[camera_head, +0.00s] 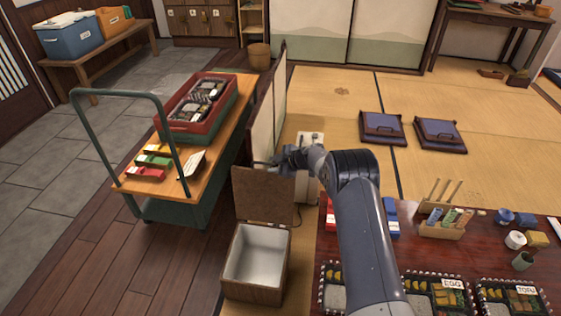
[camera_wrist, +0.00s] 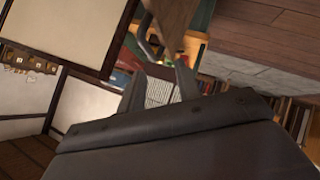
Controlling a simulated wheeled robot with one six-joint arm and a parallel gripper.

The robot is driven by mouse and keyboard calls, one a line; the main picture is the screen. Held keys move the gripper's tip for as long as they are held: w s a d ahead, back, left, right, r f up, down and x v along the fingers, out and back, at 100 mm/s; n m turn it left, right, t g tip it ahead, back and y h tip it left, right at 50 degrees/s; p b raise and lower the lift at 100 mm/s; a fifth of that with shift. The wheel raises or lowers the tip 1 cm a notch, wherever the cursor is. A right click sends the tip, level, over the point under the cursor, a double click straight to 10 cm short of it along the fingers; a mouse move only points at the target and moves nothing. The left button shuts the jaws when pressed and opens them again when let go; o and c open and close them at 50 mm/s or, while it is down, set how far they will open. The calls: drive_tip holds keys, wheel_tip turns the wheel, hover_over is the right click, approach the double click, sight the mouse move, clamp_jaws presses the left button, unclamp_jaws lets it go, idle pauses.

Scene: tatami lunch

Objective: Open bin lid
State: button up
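The bin (camera_head: 239,258) is a wooden box with a white inside, standing on the floor left of the dark red table. Its brown lid (camera_head: 262,196) stands raised, roughly upright, at the bin's back edge, so the white inside is visible and looks empty. My gripper (camera_head: 277,163) is at the lid's top edge, near its upper right corner; I cannot tell whether it touches the lid. In the wrist view my gripper's two fingers (camera_wrist: 160,85) stand apart with nothing between them. A brown wooden panel, probably the lid (camera_wrist: 172,20), shows just beyond them.
A green-framed cart (camera_head: 218,135) with a red and green crate (camera_head: 232,108) stands left of the bin. A low partition (camera_head: 263,122) rises behind the lid. The dark red table (camera_head: 412,262) with lunch boxes is at right. Wooden floor is clear left of the bin.

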drive_tip(key=shift+v, duration=1.8)
drive_tip(key=shift+c, duration=0.2)
